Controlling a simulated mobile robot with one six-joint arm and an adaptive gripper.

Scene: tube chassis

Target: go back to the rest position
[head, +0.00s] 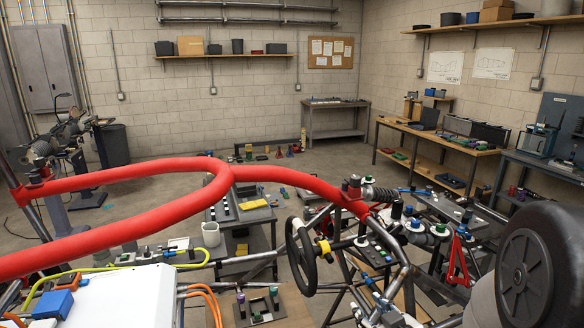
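My gripper and arm are not recognisable in the head view. The tube chassis fills the front. A thick red padded tube (120,181) curves across from the left edge and runs to the right. A black steering wheel (301,255) with a yellow part at its hub stands in front of the chassis tubes. A large dark wheel (525,275) is close at the lower right.
A white panel (115,300) with cables lies at the lower left. A red jack stand (457,258) is right of the steering wheel. Workbenches (440,142) line the right wall, and another bench (335,121) stands at the back. Open floor (335,170) lies between.

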